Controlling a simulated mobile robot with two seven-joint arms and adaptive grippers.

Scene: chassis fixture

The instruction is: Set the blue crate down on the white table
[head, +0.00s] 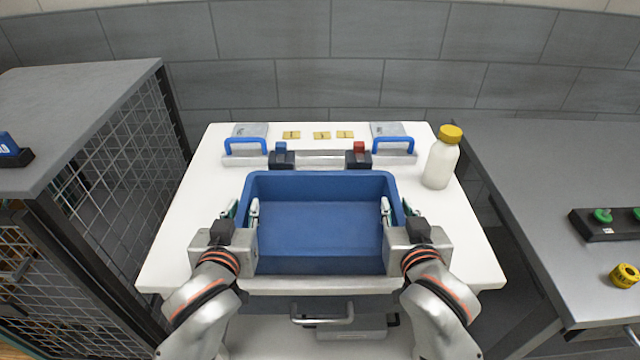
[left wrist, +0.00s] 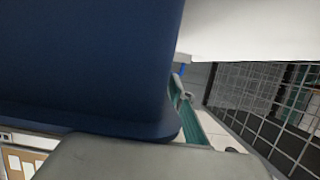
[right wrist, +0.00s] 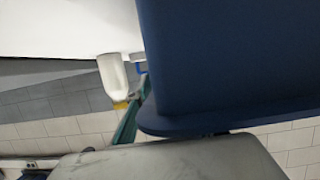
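The blue crate (head: 320,228) is empty and looks level over the front middle of the white table (head: 180,245). My left gripper (head: 243,210) is shut on its left wall, one finger inside and one outside. My right gripper (head: 396,210) is shut on its right wall in the same way. The crate's outer side also fills much of the left wrist view (left wrist: 85,60) and the right wrist view (right wrist: 225,60). Its underside is hidden, so I cannot tell whether it touches the table.
A white bottle with a yellow cap (head: 441,165) stands right of the crate. Behind the crate is a fixture with blue handles (head: 320,160). A mesh-sided cabinet (head: 85,100) is on the left and a grey bench (head: 560,190) on the right. Table strips beside the crate are clear.

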